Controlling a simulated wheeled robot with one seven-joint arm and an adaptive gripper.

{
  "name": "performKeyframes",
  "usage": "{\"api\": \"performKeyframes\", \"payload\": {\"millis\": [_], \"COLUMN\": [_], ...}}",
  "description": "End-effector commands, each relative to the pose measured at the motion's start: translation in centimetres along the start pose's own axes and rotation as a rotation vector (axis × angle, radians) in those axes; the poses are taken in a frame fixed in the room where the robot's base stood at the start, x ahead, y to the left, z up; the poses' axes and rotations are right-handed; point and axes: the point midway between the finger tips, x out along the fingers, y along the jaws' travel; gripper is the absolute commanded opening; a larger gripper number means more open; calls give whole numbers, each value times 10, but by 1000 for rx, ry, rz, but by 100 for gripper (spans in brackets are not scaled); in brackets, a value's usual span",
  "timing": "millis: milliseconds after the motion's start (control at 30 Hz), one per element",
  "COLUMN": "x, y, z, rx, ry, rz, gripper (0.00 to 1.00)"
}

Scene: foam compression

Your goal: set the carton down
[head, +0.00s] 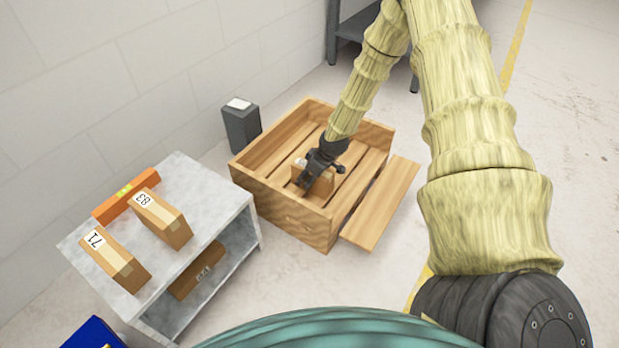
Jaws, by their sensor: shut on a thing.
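A small brown carton (321,186) is in the wooden crate (290,208), near its front right part. My gripper (314,173) reaches down into the crate from above and is shut on this carton. The gripper and wrist hide part of the carton, and I cannot tell whether its underside touches the crate's floor. The crate stands on the floor, with its slatted bottom partly bare and a wooden side panel (380,203) leaning or lying at its right.
A grey shelf table (200,185) at the left holds cartons marked 83 (165,222) and 71 (112,262), and an orange level (126,200). Another carton (196,272) lies on its lower shelf.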

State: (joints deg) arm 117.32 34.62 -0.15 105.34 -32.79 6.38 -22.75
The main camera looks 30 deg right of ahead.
Motion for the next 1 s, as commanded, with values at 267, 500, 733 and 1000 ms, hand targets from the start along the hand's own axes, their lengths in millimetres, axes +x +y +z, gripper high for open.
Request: {"api": "performKeyframes", "payload": {"millis": [267,500,733,1000], "x": [2,2,-4,-48], "y": [0,0,0,0], "z": [1,1,-1,-2], "rx": [0,0,0,1], "ry": [-1,-1,0,0], "rz": [0,0,0,0], "gripper": [90,91,91,91]}}
